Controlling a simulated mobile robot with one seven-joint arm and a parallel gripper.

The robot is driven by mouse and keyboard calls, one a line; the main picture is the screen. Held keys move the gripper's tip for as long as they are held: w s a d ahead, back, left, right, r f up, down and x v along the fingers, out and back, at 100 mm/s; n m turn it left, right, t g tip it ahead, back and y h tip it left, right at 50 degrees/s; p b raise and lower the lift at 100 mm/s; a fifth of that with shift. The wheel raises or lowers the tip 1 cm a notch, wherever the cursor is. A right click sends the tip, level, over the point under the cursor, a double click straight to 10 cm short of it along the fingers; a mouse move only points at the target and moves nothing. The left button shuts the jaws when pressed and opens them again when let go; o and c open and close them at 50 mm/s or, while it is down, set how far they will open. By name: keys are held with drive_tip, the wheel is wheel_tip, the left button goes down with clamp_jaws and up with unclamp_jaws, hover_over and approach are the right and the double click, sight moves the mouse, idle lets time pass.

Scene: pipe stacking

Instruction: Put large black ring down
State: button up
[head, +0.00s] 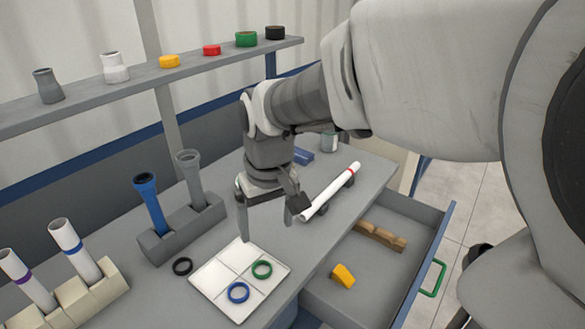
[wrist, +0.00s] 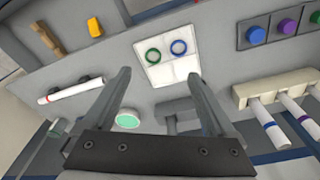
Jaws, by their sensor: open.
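A black ring (head: 182,266) lies flat on the grey table, just left of the white divided tray (head: 212,275) in the head view. I cannot make it out in the wrist view. The tray holds a green ring (head: 262,269) and a blue ring (head: 238,292) in separate compartments; both also show in the wrist view, the green ring (wrist: 153,56) beside the blue ring (wrist: 179,47). My gripper (head: 266,226) is open and points down above the table behind the tray. Its fingers are apart with nothing between them in the wrist view (wrist: 159,76).
A grey holder (head: 187,236) with a blue and a grey pipe stands left of my gripper. A beige holder (head: 88,298) holds white pipes. A white red-banded pipe (head: 330,192) lies at right, near an open drawer (head: 385,270). A shelf (head: 140,82) runs behind.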

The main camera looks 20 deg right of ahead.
drive_tip(key=s+d+r+m+t, duration=0.1)
drive_tip(key=s+d+r+t, duration=0.1)
drive_tip(key=s, duration=0.3)
drive_tip(key=s+d+r+t, duration=0.2)
drive_tip(key=s+r, duration=0.1)
drive_tip(key=s, duration=0.3)
drive_tip(key=shift+s+r+m, duration=0.15)
drive_tip(key=shift+s+m, duration=0.05)
drive_tip(key=shift+m, duration=0.2)
drive_tip(key=shift+d, duration=0.1)
